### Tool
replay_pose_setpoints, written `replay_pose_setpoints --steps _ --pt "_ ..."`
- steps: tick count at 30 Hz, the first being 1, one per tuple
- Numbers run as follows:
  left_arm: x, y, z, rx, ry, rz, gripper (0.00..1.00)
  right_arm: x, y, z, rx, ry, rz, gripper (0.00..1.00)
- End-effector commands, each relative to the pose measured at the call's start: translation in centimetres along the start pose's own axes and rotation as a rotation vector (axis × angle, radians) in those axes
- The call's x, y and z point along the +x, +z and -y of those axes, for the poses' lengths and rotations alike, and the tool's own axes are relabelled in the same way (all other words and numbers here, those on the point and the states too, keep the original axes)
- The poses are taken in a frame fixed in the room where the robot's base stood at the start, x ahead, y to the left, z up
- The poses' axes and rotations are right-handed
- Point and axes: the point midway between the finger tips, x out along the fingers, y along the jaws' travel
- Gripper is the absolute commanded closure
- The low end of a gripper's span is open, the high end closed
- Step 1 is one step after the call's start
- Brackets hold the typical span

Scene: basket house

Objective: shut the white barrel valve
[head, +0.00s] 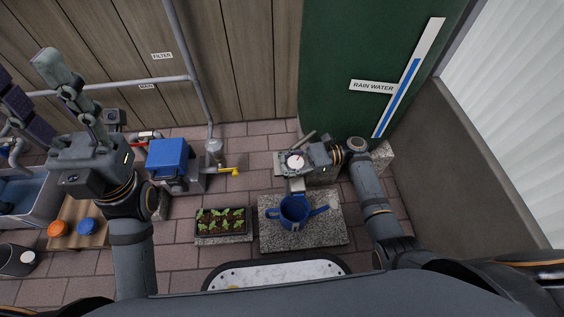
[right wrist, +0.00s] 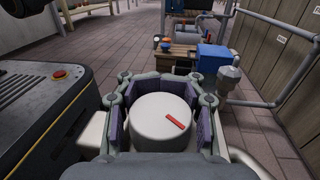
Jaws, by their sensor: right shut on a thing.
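The white barrel valve (head: 296,162) is a round white knob at the foot of the green rain water barrel (head: 335,70). In the right wrist view the knob (right wrist: 160,120) fills the space between purple finger pads, with a short red mark slanting down to the right on its face. My right gripper (head: 294,163) is shut on the knob, its fingers around the sides. A blue watering can (head: 293,211) stands just below the valve in the head view. My left gripper (head: 32,85) is raised at the far left, fingers spread and empty. The valve's spout is mostly hidden.
A stone slab (head: 326,237) bears the watering can, beside a seedling tray (head: 222,221). A blue box (head: 168,160), pipework and a yellow-handled tap (head: 231,171) stand to the left along the wooden wall. Brick floor lies open between them.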

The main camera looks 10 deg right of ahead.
Motion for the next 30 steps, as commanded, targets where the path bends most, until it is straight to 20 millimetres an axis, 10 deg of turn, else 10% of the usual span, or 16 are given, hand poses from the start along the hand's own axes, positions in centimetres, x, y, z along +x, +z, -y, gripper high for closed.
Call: replay_pose_setpoints --steps 13,14,19,30 --pt "0.01 -0.01 -0.17 -0.004 0.011 -0.001 0.6 -0.15 -0.2 -0.11 0.002 0.009 -0.006 1.0" --pt "0.0 -0.01 -0.17 -0.004 0.011 -0.001 0.6 -0.15 -0.2 -0.1 0.002 0.009 -0.006 0.71" --pt "0.01 0.0 -0.17 -0.003 0.011 -0.001 0.6 -0.09 -0.14 -0.08 0.002 0.009 -0.004 0.48" --pt "0.0 0.03 0.0 -0.001 0.0 0.0 0.6 -0.71 -0.07 -0.01 0.0 0.008 -0.003 0.48"
